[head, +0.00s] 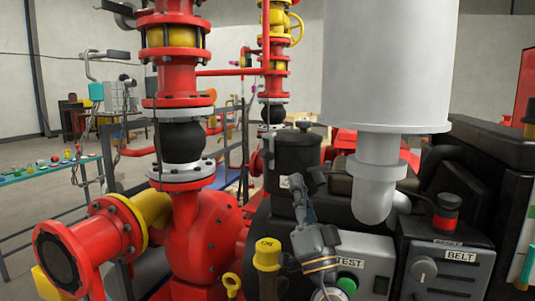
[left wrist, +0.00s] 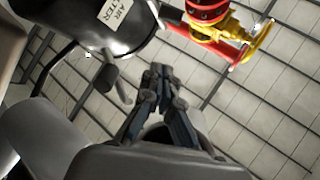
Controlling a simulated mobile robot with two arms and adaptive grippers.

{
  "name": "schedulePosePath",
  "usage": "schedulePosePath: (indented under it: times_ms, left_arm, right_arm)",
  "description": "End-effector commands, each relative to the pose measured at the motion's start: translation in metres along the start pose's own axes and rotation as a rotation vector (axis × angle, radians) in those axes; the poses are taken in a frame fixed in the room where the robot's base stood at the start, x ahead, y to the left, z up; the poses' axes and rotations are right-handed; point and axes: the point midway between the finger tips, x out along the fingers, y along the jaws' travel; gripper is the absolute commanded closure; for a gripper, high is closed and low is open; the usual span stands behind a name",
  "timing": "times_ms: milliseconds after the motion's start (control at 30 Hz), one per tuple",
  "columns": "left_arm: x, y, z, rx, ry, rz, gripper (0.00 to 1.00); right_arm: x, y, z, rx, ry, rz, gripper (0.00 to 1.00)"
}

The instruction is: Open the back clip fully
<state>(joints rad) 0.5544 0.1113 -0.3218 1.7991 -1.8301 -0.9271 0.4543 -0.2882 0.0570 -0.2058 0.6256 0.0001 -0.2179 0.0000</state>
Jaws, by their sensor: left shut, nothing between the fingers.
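A black canister (head: 297,158) with a round lid and a knob on top stands behind the engine panels. In the left wrist view the canister (left wrist: 88,22) fills the upper left and bears an AIR FILTER label. A small dark lever-like part (left wrist: 108,78) sticks out by its lower edge. I cannot tell whether this is the back clip, or how far it is open. My left gripper (head: 297,184) points up in front of the canister. In the left wrist view its fingers (left wrist: 160,72) are together and empty, right of the lever-like part and apart from it.
A large grey cylinder with an elbow pipe (head: 378,170) hangs close on the right. The TEST panel (head: 372,252) and BELT box (head: 446,275) lie below. A yellow cap (head: 267,254) and the red pump (head: 205,230) stand to the left.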

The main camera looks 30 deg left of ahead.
Motion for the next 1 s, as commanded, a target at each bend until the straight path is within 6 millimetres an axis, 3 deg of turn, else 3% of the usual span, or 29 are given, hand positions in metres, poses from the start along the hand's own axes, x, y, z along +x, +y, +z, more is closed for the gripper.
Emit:
schedulePosePath:
  times_ms: [300, 467, 933, 1000]
  left_arm:
    - [0.001, -0.001, -0.002, 0.002, 0.004, -0.004, 1.0]
    - [0.011, -0.002, -0.003, 0.003, 0.003, -0.006, 1.0]
    - [0.106, -0.004, -0.004, 0.003, 0.003, -0.006, 1.0]
    - [0.1, -0.001, 0.009, 0.008, 0.002, 0.0, 1.0]
  right_arm:
    - [-0.002, 0.025, 0.025, -0.005, -0.036, 0.03, 0.6]
    - [-0.009, 0.028, 0.03, -0.005, -0.045, 0.033, 0.6]
    - [-0.058, 0.009, 0.006, -0.001, -0.016, 0.011, 0.6]
    - [-0.061, 0.009, 0.005, -0.002, -0.016, 0.011, 0.6]
